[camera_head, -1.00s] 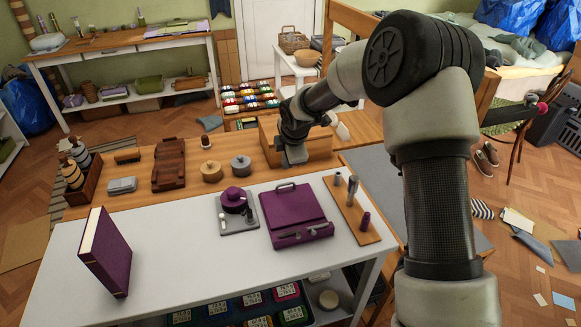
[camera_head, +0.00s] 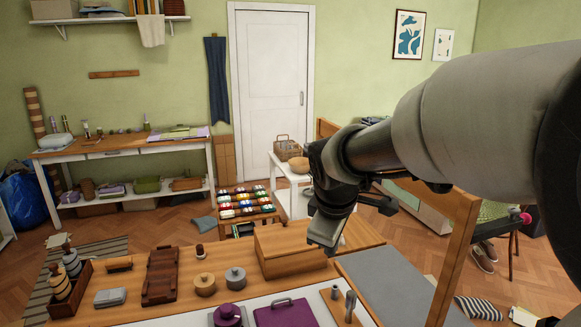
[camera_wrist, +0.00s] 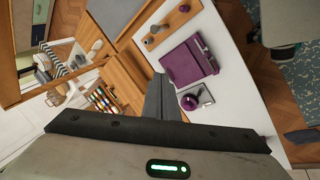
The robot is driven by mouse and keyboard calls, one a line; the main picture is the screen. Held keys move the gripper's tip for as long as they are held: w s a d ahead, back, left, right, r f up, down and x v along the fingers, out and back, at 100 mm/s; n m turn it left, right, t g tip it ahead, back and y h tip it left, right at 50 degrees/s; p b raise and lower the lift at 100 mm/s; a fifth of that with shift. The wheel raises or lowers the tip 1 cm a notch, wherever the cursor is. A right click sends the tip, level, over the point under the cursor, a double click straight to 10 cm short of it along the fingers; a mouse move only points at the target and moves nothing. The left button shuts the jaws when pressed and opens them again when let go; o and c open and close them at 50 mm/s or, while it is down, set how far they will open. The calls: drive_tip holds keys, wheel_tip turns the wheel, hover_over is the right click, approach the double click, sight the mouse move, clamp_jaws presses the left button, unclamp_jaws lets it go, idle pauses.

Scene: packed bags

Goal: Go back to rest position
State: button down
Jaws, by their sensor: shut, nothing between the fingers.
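My gripper (camera_head: 324,238) hangs in the air above the right part of the wooden worktop, fingers pointing down, near the wooden box. It is shut and holds nothing. My arm reaches in from the right edge of the head view. In the wrist view, the shut fingers (camera_wrist: 160,98) show at the centre, with the white table, a purple case (camera_wrist: 190,60) and a purple round item (camera_wrist: 189,101) beyond them.
The wooden box (camera_head: 290,250) stands below and left of my gripper. Two round tins, a dark wooden item (camera_head: 160,277) and bottles in a crate stand further left. A wooden frame post (camera_head: 455,260) rises at right. A white door (camera_head: 270,85) is behind.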

drive_tip(key=s+d+r+m+p, duration=0.1)
drive_tip(key=s+d+r+m, duration=0.1)
drive_tip(key=s+m, duration=0.4)
drive_tip(key=s+d+r+m+p, duration=0.2)
drive_tip(key=s+m, duration=0.4)
drive_tip(key=s, duration=0.9)
drive_tip(key=shift+s+d+r+y, duration=0.3)
drive_tip(key=shift+d+r+y, duration=0.1)
drive_tip(key=shift+d+r, duration=0.45)
